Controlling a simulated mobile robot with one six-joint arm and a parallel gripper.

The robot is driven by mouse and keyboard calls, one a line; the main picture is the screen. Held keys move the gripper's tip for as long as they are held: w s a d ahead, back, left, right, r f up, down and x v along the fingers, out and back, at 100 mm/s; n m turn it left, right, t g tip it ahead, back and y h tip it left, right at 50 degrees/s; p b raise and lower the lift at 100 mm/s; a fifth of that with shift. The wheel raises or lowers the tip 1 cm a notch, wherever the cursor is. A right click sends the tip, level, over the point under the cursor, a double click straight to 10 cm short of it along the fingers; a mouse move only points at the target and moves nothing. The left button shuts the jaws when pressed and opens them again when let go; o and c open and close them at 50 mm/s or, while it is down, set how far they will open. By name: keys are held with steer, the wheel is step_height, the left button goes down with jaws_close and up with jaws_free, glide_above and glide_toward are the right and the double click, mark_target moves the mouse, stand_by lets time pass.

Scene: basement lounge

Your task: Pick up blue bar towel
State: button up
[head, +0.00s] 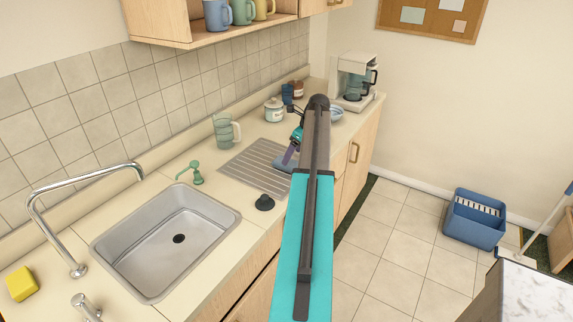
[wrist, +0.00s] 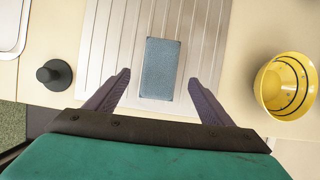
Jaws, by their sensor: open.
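The blue bar towel (wrist: 160,68) is a small, flat blue-grey rectangle lying on the ribbed metal drainboard (wrist: 108,35). In the head view only a sliver of the towel (head: 282,163) shows beside my arm. My gripper (wrist: 158,78) is open and empty. In the wrist view its two purple fingers stand one on each side of the towel, with a gap to both edges. How far the fingertips are above the drainboard is hard to tell. In the head view my gripper (head: 289,155) points down over the drainboard, partly hidden by my arm.
A yellow bowl-like vessel (wrist: 286,86) stands right of the drainboard. A black stopper (wrist: 54,75) is to its left, near the sink (head: 165,235). A glass pitcher (head: 224,131), a lidded jar (head: 273,110) and a coffee maker (head: 353,80) stand along the counter.

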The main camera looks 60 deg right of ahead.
stand_by(0.4)
steer(key=shift+p+x, duration=0.75)
steer(key=shift+x, duration=0.2)
steer(key=shift+p+x, duration=0.6)
steer(key=shift+x, duration=1.05)
steer(key=shift+w, duration=0.15)
steer(key=shift+r, duration=0.1)
steer(key=c, duration=1.1)
steer(key=shift+r, duration=0.15)
